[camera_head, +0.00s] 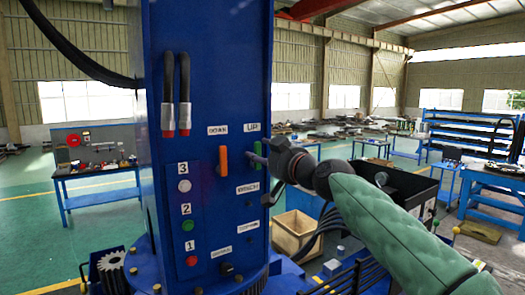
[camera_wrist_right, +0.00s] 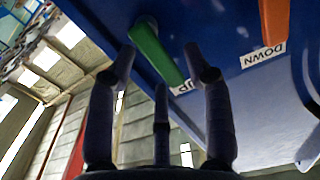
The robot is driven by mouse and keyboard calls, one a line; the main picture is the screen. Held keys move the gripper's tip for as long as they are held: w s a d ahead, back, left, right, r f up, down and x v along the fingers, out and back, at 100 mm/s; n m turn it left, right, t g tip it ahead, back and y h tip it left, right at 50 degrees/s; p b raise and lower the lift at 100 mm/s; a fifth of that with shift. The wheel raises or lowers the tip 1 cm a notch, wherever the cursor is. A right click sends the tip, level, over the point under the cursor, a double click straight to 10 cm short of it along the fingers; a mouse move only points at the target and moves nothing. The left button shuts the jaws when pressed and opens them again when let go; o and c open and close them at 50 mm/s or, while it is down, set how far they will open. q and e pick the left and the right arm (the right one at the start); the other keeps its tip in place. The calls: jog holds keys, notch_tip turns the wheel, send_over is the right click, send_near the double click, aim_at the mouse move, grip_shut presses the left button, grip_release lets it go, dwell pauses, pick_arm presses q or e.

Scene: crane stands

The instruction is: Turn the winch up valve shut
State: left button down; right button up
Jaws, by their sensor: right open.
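The winch up valve has a green handle (camera_head: 256,163) on the blue crane column (camera_head: 212,70), below the UP label. In the right wrist view the green handle (camera_wrist_right: 157,52) slants from upper left toward the UP label. My right gripper (camera_head: 258,158) is at the column face, coming from the right and partly covering the green handle. In the wrist view its fingers (camera_wrist_right: 162,62) are spread, with the handle showing beyond and between the tips. I cannot tell whether a finger touches it. My left gripper is out of view.
An orange DOWN handle (camera_head: 223,162) hangs just left of the green one, and also shows in the wrist view (camera_wrist_right: 274,22). Numbered buttons sit lower left on the column. A wooden crate (camera_head: 293,228) and black box stand right of the column, under my right arm.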

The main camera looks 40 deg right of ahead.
jog(key=shift+w, duration=0.35)
jog(key=shift+s, duration=0.1)
jog(key=c, duration=0.3)
grip_shut()
